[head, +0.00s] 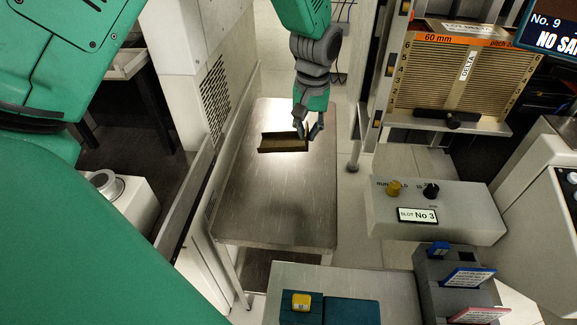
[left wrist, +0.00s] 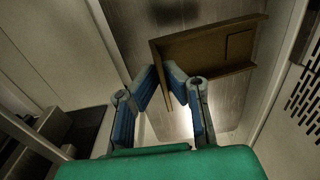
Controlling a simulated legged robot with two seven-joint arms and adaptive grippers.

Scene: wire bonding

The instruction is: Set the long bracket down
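The long bracket (head: 283,143) is a brown, channel-like piece with raised edges, over the middle of the metal table (head: 270,205) in the head view. My left gripper (head: 308,131) is at its right end, fingers pointing down. In the left wrist view the bracket (left wrist: 208,48) spans the upper right, with a rectangular outline on its face. The blue-padded fingertips of my left gripper (left wrist: 160,72) close in on either side of its near end edge. The frames do not clearly show whether the bracket's underside touches the table. My right gripper is not in view.
A slotted rack (head: 462,75) marked 60 mm stands at the upper right. Below it is a grey control box (head: 440,218) labelled SLOT No 3. A front bench (head: 395,290) holds a yellow-topped item (head: 301,302). A vented white cabinet (head: 205,60) borders the table's left. The near tabletop is bare.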

